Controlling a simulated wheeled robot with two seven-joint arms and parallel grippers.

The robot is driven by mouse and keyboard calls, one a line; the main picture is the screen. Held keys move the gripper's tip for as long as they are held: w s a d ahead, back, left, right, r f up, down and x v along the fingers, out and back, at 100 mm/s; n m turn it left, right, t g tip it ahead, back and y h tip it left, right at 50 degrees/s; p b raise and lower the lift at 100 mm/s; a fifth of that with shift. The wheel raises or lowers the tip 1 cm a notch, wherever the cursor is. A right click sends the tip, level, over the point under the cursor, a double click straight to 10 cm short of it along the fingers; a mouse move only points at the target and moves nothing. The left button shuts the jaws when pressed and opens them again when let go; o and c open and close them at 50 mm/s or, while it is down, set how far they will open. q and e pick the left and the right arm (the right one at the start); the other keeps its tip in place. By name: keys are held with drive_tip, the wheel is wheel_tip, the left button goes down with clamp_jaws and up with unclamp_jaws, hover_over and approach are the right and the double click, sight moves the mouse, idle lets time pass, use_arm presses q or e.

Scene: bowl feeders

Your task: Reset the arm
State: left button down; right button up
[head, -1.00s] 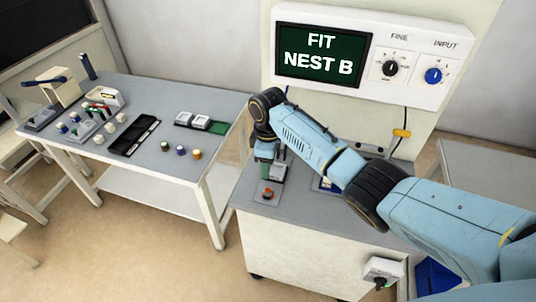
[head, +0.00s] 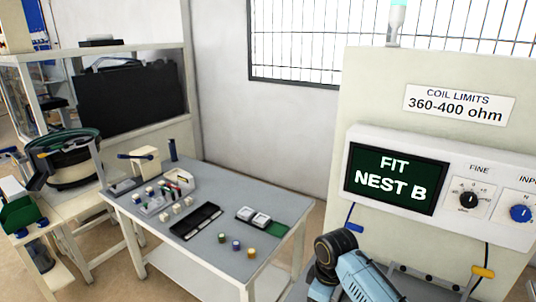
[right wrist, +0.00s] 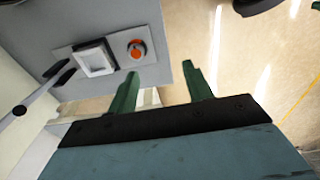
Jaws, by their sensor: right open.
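My right arm (head: 362,277) enters at the bottom right of the head view, its gripper out of frame below. In the right wrist view my right gripper (right wrist: 163,92) shows two green fingers spread apart with nothing between them. Beyond its fingertips is a grey surface edge with a plate bearing a white square part (right wrist: 96,58) and an orange round button (right wrist: 136,49). My left gripper is not in view.
A test panel (head: 440,185) with a screen reading FIT NEST B stands at the right. A grey table (head: 215,262) holds a black tray (head: 196,222), several coloured coils and small fixtures. A bowl feeder (head: 65,155) stands at the left. Floor shows beside the table.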

drive_tip(key=s+f+m+t+y, duration=0.1)
drive_tip(key=s+f+m, duration=0.1)
drive_tip(key=s, duration=0.6)
drive_tip(key=s+f+m+t, duration=0.1)
drive_tip(key=s+f+m, duration=0.1)
drive_tip(key=s, duration=0.6)
drive_tip(key=s+d+r+m+t+h, duration=0.1)
drive_tip(key=s+d+r+m, duration=0.25)
drive_tip(key=s, duration=0.35)
drive_tip(key=s+d+r+m, duration=0.2)
drive_tip(key=s+d, duration=0.2)
drive_tip(key=s, duration=0.2)
wheel_tip(320, 180, down, 26)
drive_tip(key=s+f+g+b, duration=0.1)
drive_tip(key=b, duration=0.2)
drive_tip(key=s+d+f+g+b, duration=0.1)
drive_tip(key=s+d+f, duration=0.2)
drive_tip(key=s+f, duration=1.4)
drive_tip(key=shift+f+h+b, duration=0.15)
drive_tip(key=shift+h+b, duration=0.15)
drive_tip(key=shift+b, duration=0.1)
